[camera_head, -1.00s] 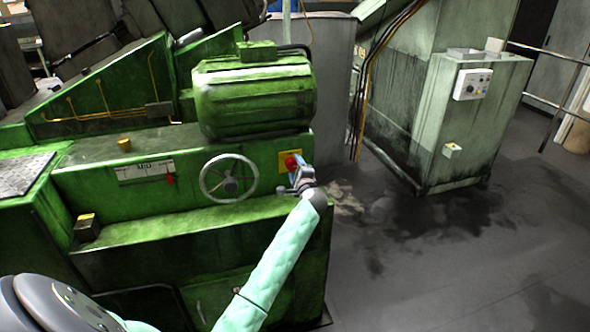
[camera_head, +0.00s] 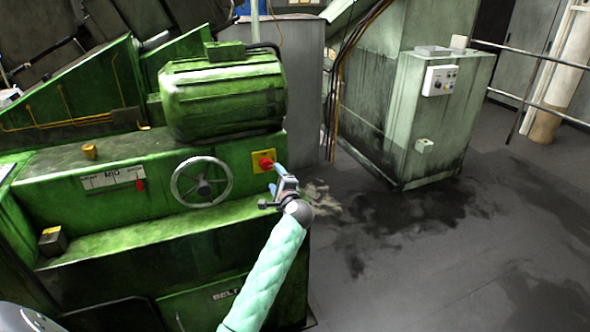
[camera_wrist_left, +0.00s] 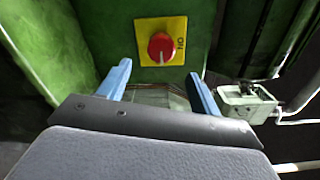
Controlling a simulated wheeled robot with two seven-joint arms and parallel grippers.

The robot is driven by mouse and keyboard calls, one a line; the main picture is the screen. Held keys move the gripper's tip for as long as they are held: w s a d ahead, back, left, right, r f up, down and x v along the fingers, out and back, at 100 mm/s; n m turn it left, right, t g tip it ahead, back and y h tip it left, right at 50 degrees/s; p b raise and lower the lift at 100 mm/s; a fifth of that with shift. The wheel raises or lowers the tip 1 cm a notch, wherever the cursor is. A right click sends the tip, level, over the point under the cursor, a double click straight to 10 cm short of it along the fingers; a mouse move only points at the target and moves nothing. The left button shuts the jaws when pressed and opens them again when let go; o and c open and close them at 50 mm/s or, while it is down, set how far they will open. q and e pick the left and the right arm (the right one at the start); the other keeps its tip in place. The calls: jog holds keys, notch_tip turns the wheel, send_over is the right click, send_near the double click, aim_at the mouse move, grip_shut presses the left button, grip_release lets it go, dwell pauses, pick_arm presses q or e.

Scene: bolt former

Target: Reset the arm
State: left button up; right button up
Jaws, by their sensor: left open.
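My left arm, in a pale green sleeve, reaches up from the bottom of the head view. Its gripper (camera_head: 280,181) is just to the lower right of a red knob (camera_head: 265,162) on a yellow plate on the green machine. In the left wrist view the two blue fingers (camera_wrist_left: 158,82) are apart with nothing between them. The red knob (camera_wrist_left: 161,47) is beyond the fingertips, clear of them, with "ON" lettered on its plate. My right gripper is in neither view.
The green machine (camera_head: 150,235) fills the left side, with a handwheel (camera_head: 202,182) and a motor housing (camera_head: 222,95). A pale green cabinet (camera_head: 440,135) with a control box stands at the back right. The stained grey floor (camera_head: 440,270) at the right is open.

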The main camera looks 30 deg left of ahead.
pick_arm(q)
jog(key=s+d+f+n+g+h, duration=0.2)
jog(key=s+d+f+n+h, duration=0.15)
jog(key=s+d+f, duration=0.45)
jog(key=s+d+f+n+g+h, duration=0.2)
jog(key=s+d+f+h, duration=0.15)
jog(key=s+f, duration=0.8)
jog(key=s+d+n+g+h, duration=0.15)
jog(key=s+d, duration=0.25)
jog(key=s, duration=0.5)
jog(key=s+d+n+g+h, duration=0.1)
jog(key=s+d+h, duration=0.3)
jog(key=s, duration=0.5)
jog(key=s+d+n+g+h, duration=0.1)
jog(key=s+d+g, duration=0.1)
jog(key=s+d, duration=0.5)
jog(key=s+d+f+g, duration=0.1)
jog(key=s+f, duration=0.2)
jog(key=f, duration=1.7)
jog(key=s+f+g, duration=0.1)
jog(key=s+f, duration=0.3)
jog(key=f, duration=1.6)
jog(key=shift+s+d+f+h, duration=0.2)
jog(key=shift+d+f+h, duration=0.1)
jog(key=shift+d+h, duration=0.1)
